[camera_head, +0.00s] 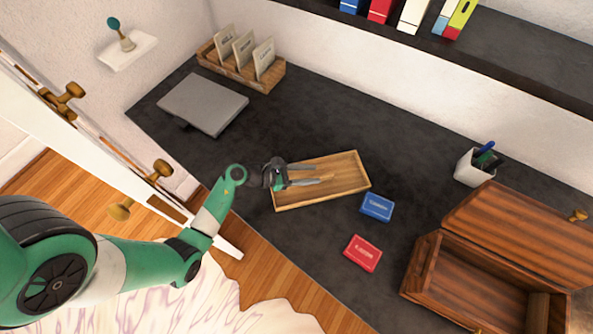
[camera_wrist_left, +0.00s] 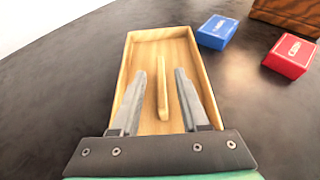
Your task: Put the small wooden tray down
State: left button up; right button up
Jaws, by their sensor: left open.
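The small wooden tray (camera_head: 345,178) is a shallow, light wooden box with a raised bar along its middle. It rests on the dark desk near its front edge. My left gripper (camera_head: 303,176) is over the tray's left part, with its fingers pointing right. In the left wrist view the tray (camera_wrist_left: 190,48) lies ahead, and the open fingers of my left gripper (camera_wrist_left: 160,98) stand on either side of the middle bar (camera_wrist_left: 162,85). I cannot tell whether the fingers touch the tray. My right gripper is not in view.
A blue box (camera_head: 377,207) and a red box (camera_head: 363,253) lie right of the tray. An open wooden chest (camera_head: 428,262) stands at the lower right, a pen cup (camera_head: 468,168) behind it. A grey laptop (camera_head: 203,102) and a card holder (camera_head: 268,80) are at the back left.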

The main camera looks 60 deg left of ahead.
pick_arm(q)
jog(key=v, duration=0.6)
